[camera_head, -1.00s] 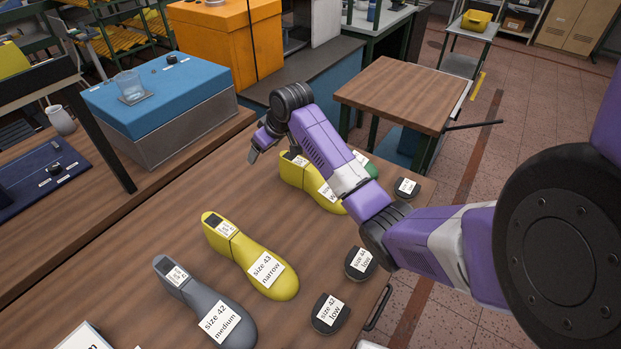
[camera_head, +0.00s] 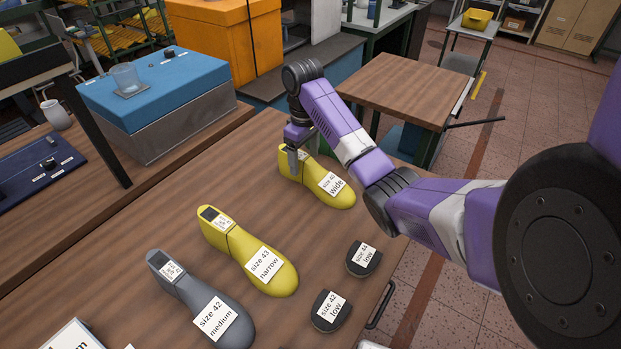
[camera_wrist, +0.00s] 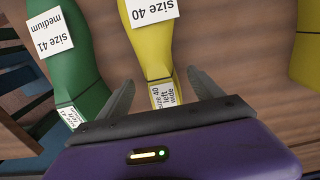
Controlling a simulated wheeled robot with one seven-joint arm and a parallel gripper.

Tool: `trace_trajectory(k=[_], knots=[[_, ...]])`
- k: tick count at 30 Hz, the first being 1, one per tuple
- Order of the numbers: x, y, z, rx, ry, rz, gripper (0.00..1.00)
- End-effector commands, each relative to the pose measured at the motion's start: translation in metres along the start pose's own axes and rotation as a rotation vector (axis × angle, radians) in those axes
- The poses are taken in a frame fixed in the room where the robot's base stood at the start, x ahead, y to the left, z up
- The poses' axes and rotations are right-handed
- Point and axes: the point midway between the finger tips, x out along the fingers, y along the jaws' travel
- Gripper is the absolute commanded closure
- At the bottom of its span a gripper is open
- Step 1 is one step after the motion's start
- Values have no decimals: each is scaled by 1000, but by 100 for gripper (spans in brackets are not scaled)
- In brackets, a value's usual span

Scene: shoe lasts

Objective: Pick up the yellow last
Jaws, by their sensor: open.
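Two yellow lasts lie on the wooden bench. One, labelled size 40 wide (camera_head: 325,186), is at the far end; the other, size 43 narrow (camera_head: 250,255), is nearer. My gripper (camera_head: 294,160) is open and points down at the raised heel end of the size 40 last. In the wrist view, my gripper's fingers (camera_wrist: 161,90) are spread on either side of that yellow last (camera_wrist: 150,50), whose small label reads size 40 left wide. Gaps show between the fingers and the last. Contact and exact height cannot be told.
A green last (camera_wrist: 72,60) labelled size 41 medium lies left of the size 40 last in the wrist view, near the left finger. A grey last (camera_head: 200,305) and black discs (camera_head: 363,258) (camera_head: 330,311) sit on the bench. A blue-topped box (camera_head: 155,85) stands behind.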

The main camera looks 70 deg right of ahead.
Motion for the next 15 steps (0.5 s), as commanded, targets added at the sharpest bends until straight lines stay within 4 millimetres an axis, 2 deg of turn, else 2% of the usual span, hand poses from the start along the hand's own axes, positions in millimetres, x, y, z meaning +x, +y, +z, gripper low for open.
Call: trace_trajectory(k=[1, 6, 15], knots=[[9, -1, 1, 1, -6, -4, 24], [27, -1, 0, 1, -4, -2, 24], [32, -1, 0, 1, -1, -1, 24]])
